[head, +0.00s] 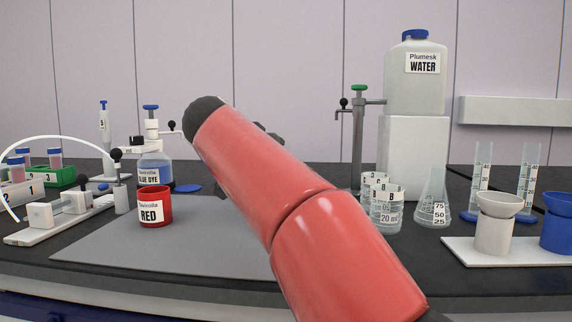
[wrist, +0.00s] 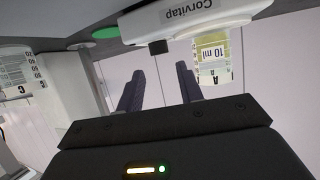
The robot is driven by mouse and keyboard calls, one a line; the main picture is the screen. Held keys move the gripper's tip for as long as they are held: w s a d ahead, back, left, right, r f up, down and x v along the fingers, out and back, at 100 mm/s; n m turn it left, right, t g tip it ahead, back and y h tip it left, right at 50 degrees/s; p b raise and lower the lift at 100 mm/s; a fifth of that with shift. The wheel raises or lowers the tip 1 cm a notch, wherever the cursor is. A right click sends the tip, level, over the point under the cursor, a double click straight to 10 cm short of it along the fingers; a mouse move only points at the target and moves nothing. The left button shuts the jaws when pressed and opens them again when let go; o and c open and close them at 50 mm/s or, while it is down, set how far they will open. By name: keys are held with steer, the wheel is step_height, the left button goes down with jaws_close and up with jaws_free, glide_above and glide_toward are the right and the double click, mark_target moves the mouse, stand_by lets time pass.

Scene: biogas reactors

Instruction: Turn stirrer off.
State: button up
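No stirrer can be told for sure. In the wrist view, a white device marked "Corvitap" (wrist: 195,17) juts in at the top, with a small black knob (wrist: 158,47) on its near side.
A red cup (head: 155,212) stands on the grey mat (head: 205,245). A blue dye bottle (head: 155,170) is behind it. Glass beakers (head: 386,212), a flask (head: 432,205) and a water tank (head: 415,85) stand right of my arm. A green disc (wrist: 105,33) shows in the wrist view.

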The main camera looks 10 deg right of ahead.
steer(key=x, duration=0.7)
steer(key=c, duration=0.7)
